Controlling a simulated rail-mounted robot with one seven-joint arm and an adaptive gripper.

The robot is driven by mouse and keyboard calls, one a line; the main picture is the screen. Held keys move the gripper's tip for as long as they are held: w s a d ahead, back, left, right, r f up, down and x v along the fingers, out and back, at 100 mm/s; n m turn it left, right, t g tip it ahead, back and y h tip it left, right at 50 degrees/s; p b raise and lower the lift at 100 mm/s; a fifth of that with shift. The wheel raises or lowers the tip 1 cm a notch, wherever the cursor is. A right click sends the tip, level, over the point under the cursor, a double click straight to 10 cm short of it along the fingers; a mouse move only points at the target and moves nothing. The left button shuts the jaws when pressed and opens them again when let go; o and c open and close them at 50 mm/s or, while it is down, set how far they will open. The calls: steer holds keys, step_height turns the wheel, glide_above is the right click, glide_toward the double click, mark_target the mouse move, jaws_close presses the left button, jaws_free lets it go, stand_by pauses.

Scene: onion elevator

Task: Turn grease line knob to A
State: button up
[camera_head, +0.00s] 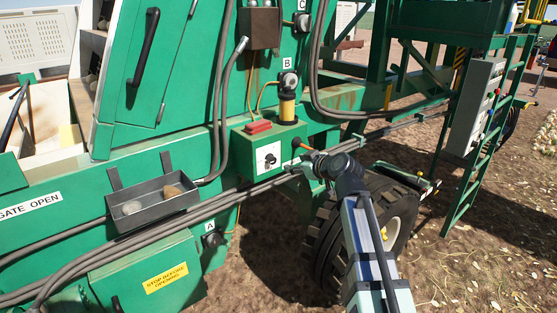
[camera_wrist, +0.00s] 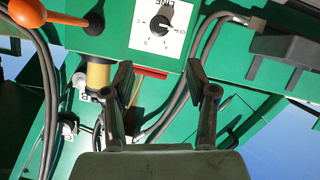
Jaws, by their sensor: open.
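The grease line knob (camera_head: 270,159) is a small black knob on a white dial plate on the front of a green box (camera_head: 242,158). In the wrist view the black knob (camera_wrist: 158,25) sits at the top, on the white plate (camera_wrist: 137,40) with upside-down lettering around it. The knob's exact setting is too small to read surely. My gripper (camera_wrist: 162,75) is open and empty, its fingers apart and below the knob in that view, not around it. In the head view my gripper (camera_head: 312,165) is to the right of the box, partly hidden by my wrist.
An orange-ended lever (camera_wrist: 60,18) juts out beside the dial; it also shows in the head view (camera_head: 303,144). A yellow cylinder (camera_head: 287,108) and a red object (camera_head: 258,127) are atop the box. Hoses (camera_head: 150,232) and a grey tray (camera_head: 152,201) lie left; a tyre (camera_head: 335,235) is below.

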mark_target(273, 160)
steer(key=p+x, duration=0.4)
steer(key=x, duration=1)
steer(key=shift+w+r, duration=0.1)
steer(key=shift+r, duration=0.05)
steer(key=shift+w+a+f, duration=0.35)
steer(key=shift+w+a, duration=0.05)
steer(key=shift+w, duration=0.05)
jaws_close()
